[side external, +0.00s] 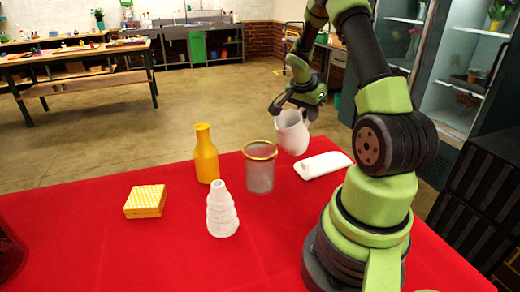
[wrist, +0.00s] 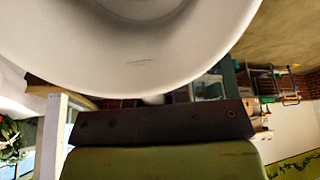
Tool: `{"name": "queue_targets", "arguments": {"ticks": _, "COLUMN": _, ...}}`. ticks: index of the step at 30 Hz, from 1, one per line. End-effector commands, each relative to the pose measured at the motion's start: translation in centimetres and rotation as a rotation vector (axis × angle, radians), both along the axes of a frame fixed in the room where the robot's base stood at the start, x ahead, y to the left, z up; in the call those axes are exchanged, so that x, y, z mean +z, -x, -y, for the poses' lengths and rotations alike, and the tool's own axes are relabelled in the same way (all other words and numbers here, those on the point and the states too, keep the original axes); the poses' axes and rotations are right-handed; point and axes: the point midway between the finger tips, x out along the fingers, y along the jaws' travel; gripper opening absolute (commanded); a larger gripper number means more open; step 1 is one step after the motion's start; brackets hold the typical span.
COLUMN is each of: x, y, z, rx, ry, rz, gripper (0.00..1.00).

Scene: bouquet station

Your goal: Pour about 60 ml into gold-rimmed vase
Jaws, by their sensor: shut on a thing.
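The gold-rimmed vase (side external: 260,172) is a grey, see-through-looking cylinder with a gold rim, standing upright on the red table. My gripper (side external: 291,106) is shut on a white jug (side external: 293,135) and holds it above the table, just right of and behind the vase in the side view. The jug looks slightly tilted, its mouth toward the upper left, and apart from the vase. In the wrist view the white rim and inside of the jug (wrist: 130,60) fill the top. No stream shows, and I cannot tell how much liquid is in the jug or vase.
A yellow bottle (side external: 206,155) and a white ribbed vase (side external: 221,212) stand left of the gold-rimmed vase. A yellow box (side external: 146,201) sits farther left.

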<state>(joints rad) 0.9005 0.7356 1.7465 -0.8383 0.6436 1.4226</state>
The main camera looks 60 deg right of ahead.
Motion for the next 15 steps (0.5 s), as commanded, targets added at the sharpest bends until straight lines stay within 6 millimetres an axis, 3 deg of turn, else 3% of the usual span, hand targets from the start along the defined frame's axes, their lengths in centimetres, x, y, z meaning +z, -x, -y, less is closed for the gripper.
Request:
{"name": "queue_targets", "arguments": {"ticks": 6, "x": 0.3, "y": -0.6, "z": -1.2, "rx": 0.007, "ry": 0.107, "rz": -0.036, "gripper": 0.0}}
{"name": "queue_targets", "arguments": {"ticks": 12, "x": 4.0, "y": -1.3, "z": -3.2, "rx": 0.007, "ry": 0.263, "rz": -0.091, "gripper": 0.0}}
{"name": "queue_targets", "arguments": {"ticks": 15, "x": 3.9, "y": -1.5, "z": -3.7, "rx": 0.008, "ry": 0.333, "rz": -0.124, "gripper": 0.0}}
